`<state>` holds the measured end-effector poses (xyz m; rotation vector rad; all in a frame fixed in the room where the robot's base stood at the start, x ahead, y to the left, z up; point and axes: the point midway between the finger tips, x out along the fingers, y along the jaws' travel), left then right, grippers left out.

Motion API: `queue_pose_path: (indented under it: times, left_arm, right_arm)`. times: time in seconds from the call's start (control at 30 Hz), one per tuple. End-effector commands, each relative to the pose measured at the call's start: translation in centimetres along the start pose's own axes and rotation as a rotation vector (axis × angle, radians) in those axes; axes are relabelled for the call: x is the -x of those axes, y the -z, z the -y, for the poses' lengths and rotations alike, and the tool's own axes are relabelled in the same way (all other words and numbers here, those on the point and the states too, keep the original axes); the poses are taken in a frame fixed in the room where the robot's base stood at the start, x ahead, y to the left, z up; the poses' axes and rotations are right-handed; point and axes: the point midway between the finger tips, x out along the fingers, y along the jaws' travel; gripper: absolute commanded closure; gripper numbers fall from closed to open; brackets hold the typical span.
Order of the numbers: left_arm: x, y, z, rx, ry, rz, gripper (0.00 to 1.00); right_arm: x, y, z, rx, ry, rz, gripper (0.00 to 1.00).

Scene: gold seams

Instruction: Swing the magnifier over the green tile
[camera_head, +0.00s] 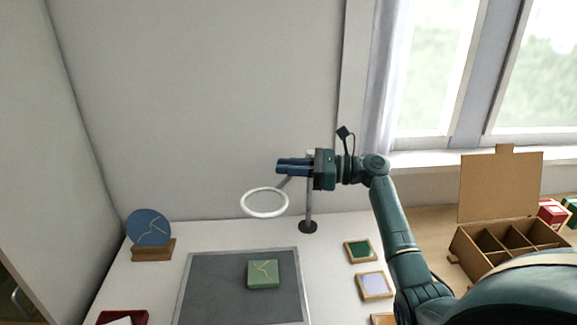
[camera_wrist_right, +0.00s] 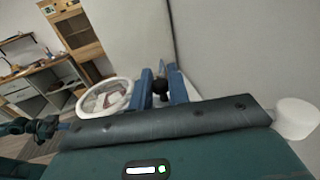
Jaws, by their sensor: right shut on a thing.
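The magnifier has a white-rimmed round lens (camera_head: 265,202) on an arm from a grey post (camera_head: 308,204) with a dark round base. The green tile (camera_head: 263,275), with gold seams, lies on the grey mat (camera_head: 212,300). In the head view the lens appears above the mat's far edge, up from the tile; its exact offset is hard to judge. My right gripper (camera_head: 280,167) is shut on the magnifier near the lens. In the right wrist view a dark knob (camera_wrist_right: 160,87) sits between the blue fingers, with the lens rim (camera_wrist_right: 127,98) beside them.
A blue seamed disc (camera_head: 149,227) stands on a wooden block at left. A red tray (camera_head: 137,316) is at the front left. Small framed tiles, green (camera_head: 360,251) and pale (camera_head: 374,285), lie right of the mat. An open divided cardboard box (camera_head: 500,244) stands further right.

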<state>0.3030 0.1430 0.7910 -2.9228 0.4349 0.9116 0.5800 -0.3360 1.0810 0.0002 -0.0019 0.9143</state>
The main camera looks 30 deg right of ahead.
Motion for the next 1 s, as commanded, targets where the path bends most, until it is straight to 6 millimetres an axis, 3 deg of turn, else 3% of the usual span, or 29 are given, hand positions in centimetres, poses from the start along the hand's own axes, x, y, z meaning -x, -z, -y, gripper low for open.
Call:
queue_pose_path:
  times: [0.13, 0.17, 0.37, 0.73, 1.0]
  left_arm:
    - [0.0, 0.0, 0.0, 0.0, 0.001, 0.0, 1.0]
    - [0.0, 0.0, 0.0, 0.0, 0.001, 0.0, 1.0]
    - [0.0, 0.0, 0.0, 0.001, 0.001, -0.001, 1.0]
    - [-0.1, 0.0, 0.0, 0.002, 0.001, -0.004, 1.0]
    - [-0.5, 0.0, -0.3, 0.001, -0.007, -0.024, 1.0]
  right_arm:
    - [-0.1, 0.3, -0.1, -0.003, -0.003, -0.006, 1.0]
    - [-0.1, 0.3, -0.1, -0.003, -0.003, -0.006, 0.82]
    - [-0.1, 0.2, -0.1, -0.002, -0.001, -0.004, 0.65]
    - [0.8, 0.2, 0.0, 0.0, 0.0, -0.003, 0.65]
    - [6.3, 0.4, 0.0, -0.001, 0.002, -0.006, 0.65]
